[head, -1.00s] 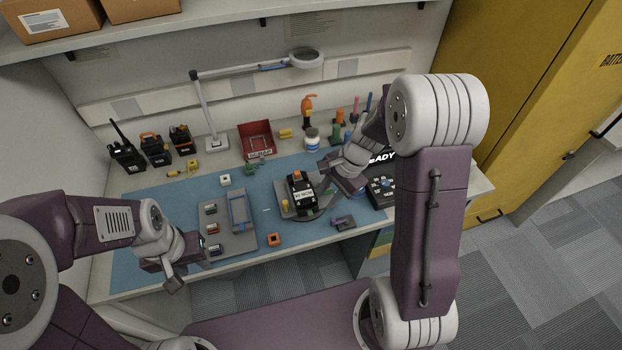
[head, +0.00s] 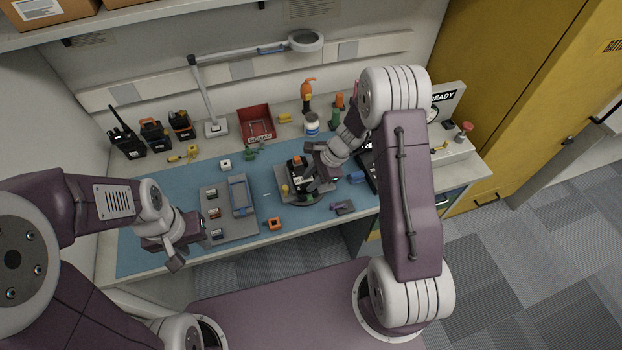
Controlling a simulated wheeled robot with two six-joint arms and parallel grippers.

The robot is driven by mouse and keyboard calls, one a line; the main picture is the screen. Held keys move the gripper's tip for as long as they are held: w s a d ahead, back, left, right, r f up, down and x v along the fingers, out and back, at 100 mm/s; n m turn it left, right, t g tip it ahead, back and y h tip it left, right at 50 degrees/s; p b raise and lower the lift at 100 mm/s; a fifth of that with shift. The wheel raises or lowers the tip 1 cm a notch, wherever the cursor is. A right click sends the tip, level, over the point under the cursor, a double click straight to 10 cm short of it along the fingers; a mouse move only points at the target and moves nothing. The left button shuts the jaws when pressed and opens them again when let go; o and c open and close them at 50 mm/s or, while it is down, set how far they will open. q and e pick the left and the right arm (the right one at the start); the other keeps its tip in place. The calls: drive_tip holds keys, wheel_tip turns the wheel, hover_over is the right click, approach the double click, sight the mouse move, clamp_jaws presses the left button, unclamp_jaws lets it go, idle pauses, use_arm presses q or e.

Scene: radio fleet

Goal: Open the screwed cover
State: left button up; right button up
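A black radio with an orange part (head: 296,163) sits in a grey holder (head: 288,196) on the blue mat, in the middle of the bench. My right gripper (head: 317,184) is right over the radio and hides much of it, including any cover or screws; whether its fingers are apart or touching the radio cannot be told. A small yellow piece (head: 285,189) stands at the holder's left side. My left gripper (head: 188,250) has its fingers apart and looks empty, beside the front left corner of a grey parts tray (head: 234,224).
Several radios (head: 153,134) stand at the back left. A red scrap bin (head: 257,126), white jar (head: 311,124) and lamp (head: 203,98) stand behind the mat. An orange square part (head: 274,224) and a small dark block (head: 343,207) lie in front. A READY display (head: 444,102) is at right.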

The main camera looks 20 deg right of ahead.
clamp_jaws()
idle(1.4)
